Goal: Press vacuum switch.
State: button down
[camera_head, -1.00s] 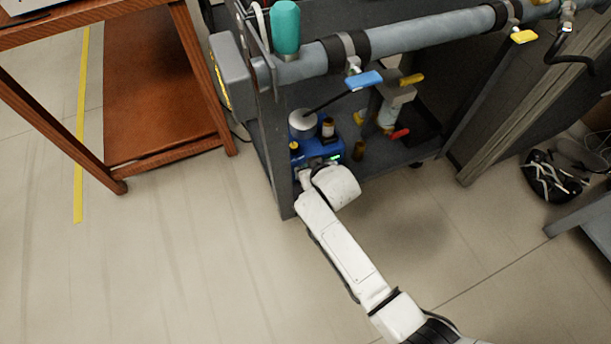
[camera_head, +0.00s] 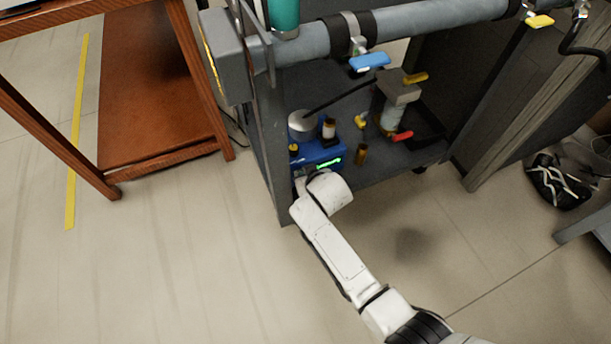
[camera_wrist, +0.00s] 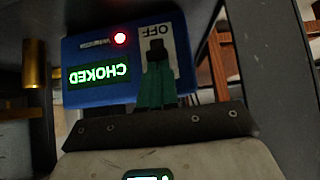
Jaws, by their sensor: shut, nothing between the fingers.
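The blue vacuum box (camera_head: 321,151) stands on the lower shelf of the grey cart in the head view, with a green lit display. In the wrist view the box (camera_wrist: 90,95) appears upside down. Its green display reads "CHOKED", and a red lamp (camera_wrist: 120,39) is lit beside it. The black switch (camera_wrist: 156,48) sits on a white plate marked "OFF". My gripper (camera_wrist: 157,68) is shut and empty, its teal fingertips right at the switch. I cannot tell whether they touch it. In the head view my wrist hides the fingers.
A thick grey pipe (camera_head: 420,20) runs above the shelf, with a blue-handled valve (camera_head: 369,61) on it. The cart's upright (camera_head: 272,150) stands just left of the box. Small bottles and a brass cylinder (camera_wrist: 35,63) are close by. A wooden table (camera_head: 160,95) is at left.

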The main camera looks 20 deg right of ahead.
notch_tip(320, 180, down, 3)
jog(key=shift+r+b, duration=0.1)
jog(key=shift+b, duration=0.7)
jog(key=shift+r+p, duration=0.5)
jog(key=shift+p, duration=0.05)
jog(key=w+r+p+v, duration=0.1)
jog(key=p+v, duration=0.7)
jog(key=v, duration=0.4)
jog(key=shift+w+r, duration=0.2)
jog(key=shift+r, duration=0.2)
